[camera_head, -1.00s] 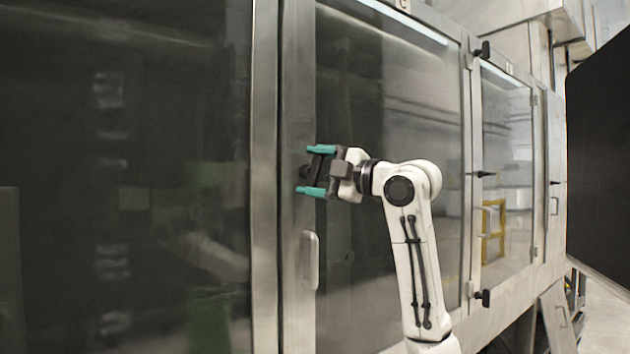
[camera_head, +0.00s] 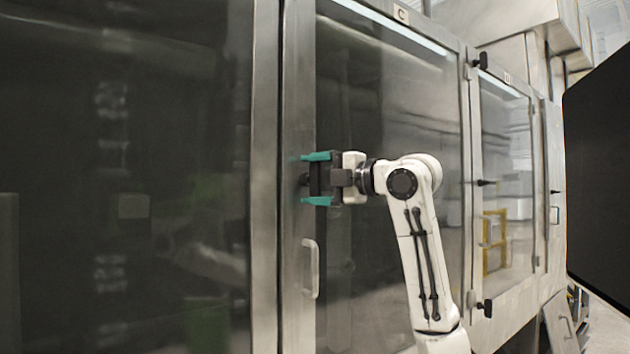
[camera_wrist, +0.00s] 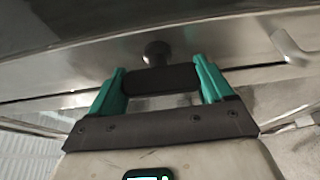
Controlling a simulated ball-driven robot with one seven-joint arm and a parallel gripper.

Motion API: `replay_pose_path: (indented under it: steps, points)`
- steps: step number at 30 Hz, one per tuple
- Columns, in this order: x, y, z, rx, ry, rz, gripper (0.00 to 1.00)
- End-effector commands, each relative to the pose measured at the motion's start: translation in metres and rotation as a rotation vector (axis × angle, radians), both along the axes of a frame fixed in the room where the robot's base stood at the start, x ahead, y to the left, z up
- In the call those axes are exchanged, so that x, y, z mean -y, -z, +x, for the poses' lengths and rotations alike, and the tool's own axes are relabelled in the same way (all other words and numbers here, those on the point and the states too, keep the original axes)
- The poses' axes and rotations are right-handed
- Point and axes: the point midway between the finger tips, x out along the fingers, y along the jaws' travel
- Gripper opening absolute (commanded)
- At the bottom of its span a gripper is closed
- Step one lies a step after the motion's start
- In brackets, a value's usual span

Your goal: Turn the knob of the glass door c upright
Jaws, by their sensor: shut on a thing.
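The glass door c (camera_head: 400,120) is a large dark pane in a steel frame, with a "C" label (camera_head: 402,14) above it. Its black knob has a round base (camera_wrist: 155,53) and a dark crossbar (camera_wrist: 160,78) in the wrist view. My gripper (camera_head: 312,179) is at the door's left frame, its teal fingers one above the other. The fingers are shut on the ends of the crossbar, which runs from one to the other and looks about upright. In the head view the knob is mostly hidden by my gripper.
A steel pull handle (camera_head: 311,268) is on the frame just below my gripper; it also shows in the wrist view (camera_wrist: 289,46). A smaller glass door (camera_head: 506,180) with black latches is to the right. A dark panel (camera_head: 600,170) stands at the far right.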

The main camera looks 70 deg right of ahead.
Motion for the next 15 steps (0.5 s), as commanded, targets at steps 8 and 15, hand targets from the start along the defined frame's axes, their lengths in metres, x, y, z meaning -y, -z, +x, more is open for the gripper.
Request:
replay_pose_path:
  steps: [8,15]
  points:
    - [-0.0013,0.0015,0.0015,-0.004,-0.004,0.003,0.97]
    - [-0.0005,0.0008,0.0004,-0.001,-0.002,0.002,1.0]
